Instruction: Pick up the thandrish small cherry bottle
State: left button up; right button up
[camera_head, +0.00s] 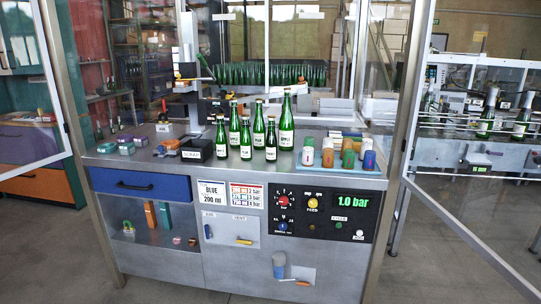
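Several green glass bottles with white labels stand upright in a cluster on the grey metal counter (330,174). Smaller bottles stand in front: a left one (221,138), a middle one (246,140) and a right one (271,141). Behind them stand taller bottles, including a back left one (234,124), a middle one (259,127) and the tallest at the right (286,123), whose label seems to read APPLE. The other labels are too small to read surely, so I cannot tell which bottle is the cherry one. Neither of my grippers is in view.
A black labelled box (196,150) stands left of the bottles. Colored capsule-like pieces (348,153) stand to the right, and small colored boxes (126,148) lie at the left. Metal frame posts and open glass doors (478,180) flank the counter. A control panel (325,213) faces front.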

aim_at(272, 143)
jog(key=i+l, duration=0.2)
jog(key=i, duration=0.3)
jog(key=i+l, duration=0.2)
jog(key=i, duration=0.3)
jog(key=u, duration=0.05)
